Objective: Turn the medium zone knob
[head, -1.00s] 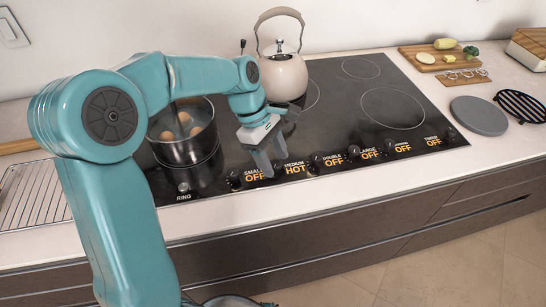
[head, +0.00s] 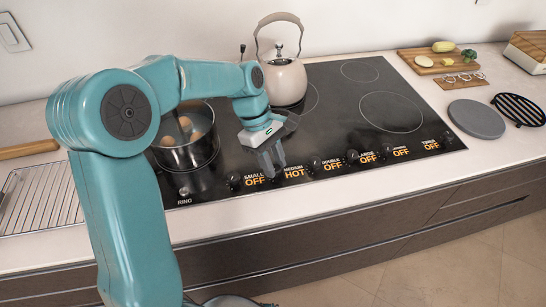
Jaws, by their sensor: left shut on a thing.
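The medium zone knob sits on the front strip of the black cooktop (head: 340,130), at the label "MEDIUM HOT" (head: 294,171); my gripper's fingers hide most of it. My left gripper (head: 271,171) points down and is shut on the medium knob, between the "SMALL OFF" label (head: 254,180) and the "MEDIUM HOT" label. The small zone knob (head: 234,182) and the double zone knob (head: 315,164) stand on either side, apart from the fingers. My right gripper is not in view.
A pot with eggs (head: 187,150) stands on the left of the cooktop, close to my left forearm. A cream kettle (head: 285,80) stands behind the gripper. A wire rack (head: 40,198) lies at the left. A grey disc (head: 477,119) and a black grate (head: 520,108) lie at the right.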

